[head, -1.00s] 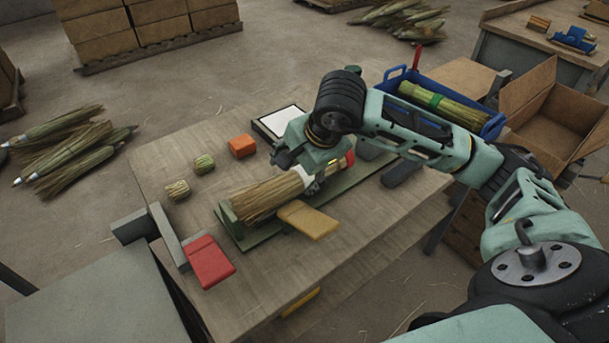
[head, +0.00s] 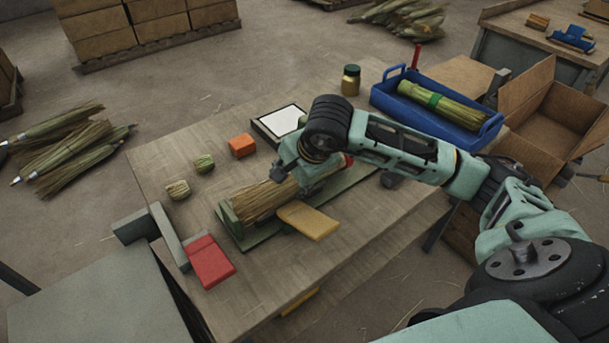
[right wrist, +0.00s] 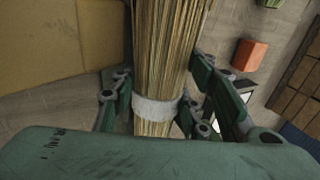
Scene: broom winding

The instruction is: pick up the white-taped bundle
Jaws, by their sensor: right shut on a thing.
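The white-taped bundle (head: 258,199) is a sheaf of tan straw lying in a long green cradle (head: 230,218) on the workbench. In the right wrist view the bundle (right wrist: 172,45) runs up the picture, with its white tape band (right wrist: 155,110) between my fingers. My right gripper (head: 308,182) is over the taped end and shut on the bundle, with a finger on each side of it. The gripper hides most of the tape in the head view. The bundle still appears to lie in the cradle. My left gripper is not in view.
A yellow block (head: 308,220) and a red block (head: 210,262) lie near the cradle. An orange block (head: 242,146), two small straw pieces and a white-topped pad (head: 283,121) are behind it. A blue tray (head: 385,98) holds a green-banded bundle. An open carton (head: 545,140) stands at right.

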